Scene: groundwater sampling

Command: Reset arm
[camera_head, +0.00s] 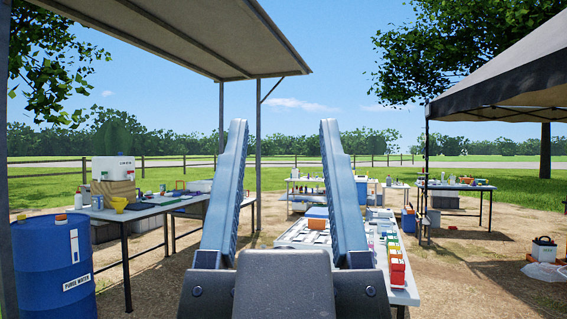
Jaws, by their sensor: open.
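My gripper (285,135) stands large in the middle of the head view, its two blue-grey fingers pointing up and spread wide apart.
A table (405,297) with small coloured items stands beyond my gripper. At left are a blue drum (50,275) and a long table (130,212) with containers. A canopy roof (180,30) is overhead; a dark tent (505,75) stands right. Bare ground (465,285) is open at lower right.

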